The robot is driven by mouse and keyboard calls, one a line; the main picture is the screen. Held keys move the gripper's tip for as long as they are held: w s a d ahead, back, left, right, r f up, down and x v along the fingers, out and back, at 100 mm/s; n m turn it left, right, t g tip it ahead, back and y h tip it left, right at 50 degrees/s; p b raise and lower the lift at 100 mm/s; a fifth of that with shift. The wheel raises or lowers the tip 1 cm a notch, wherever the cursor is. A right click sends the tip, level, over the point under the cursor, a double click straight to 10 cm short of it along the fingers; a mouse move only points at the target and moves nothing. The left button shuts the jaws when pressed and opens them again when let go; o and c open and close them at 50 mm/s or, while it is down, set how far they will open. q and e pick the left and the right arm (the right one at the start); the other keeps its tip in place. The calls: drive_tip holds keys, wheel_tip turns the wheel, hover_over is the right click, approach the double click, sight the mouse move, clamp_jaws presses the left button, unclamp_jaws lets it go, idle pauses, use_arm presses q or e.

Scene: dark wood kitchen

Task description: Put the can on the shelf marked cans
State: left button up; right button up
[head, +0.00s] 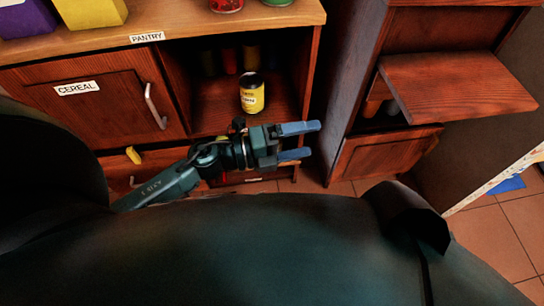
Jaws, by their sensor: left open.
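A yellow can (252,95) with a dark top stands upright on the floor of an open shelf compartment (215,112) in the wooden cabinet. Several other containers (229,60) stand behind it in the shade. My left gripper (305,141) is in front of the cabinet, below and right of the can in the picture. Its two blue-grey fingers are spread apart, point right and hold nothing. A small label (253,180) low on the cabinet is partly behind the gripper and cannot be read. I see no label that reads cans. My right gripper is not in view.
The cabinet top bears a PANTRY label (147,37), with yellow and purple boxes and cans on it. A shut door marked CEREAL (76,88) is at left. A wooden board (458,85) juts out at right.

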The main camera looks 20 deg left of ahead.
use_arm(q)
drive_tip(key=s+a+r+n+t+y, duration=0.1)
drive_tip(key=s+n+y, duration=0.3)
drive_tip(key=n, duration=0.8)
drive_tip(key=s+a+r+n+t+y, duration=0.1)
drive_tip(key=s+n+t+y, duration=0.2)
drive_tip(key=n, duration=0.9)
drive_tip(key=shift+s+a+r+n+t+y, duration=0.3)
drive_tip(key=shift+s+t+y, duration=0.1)
drive_tip(key=shift+s+y, duration=0.4)
drive_tip(key=shift+w, duration=0.1)
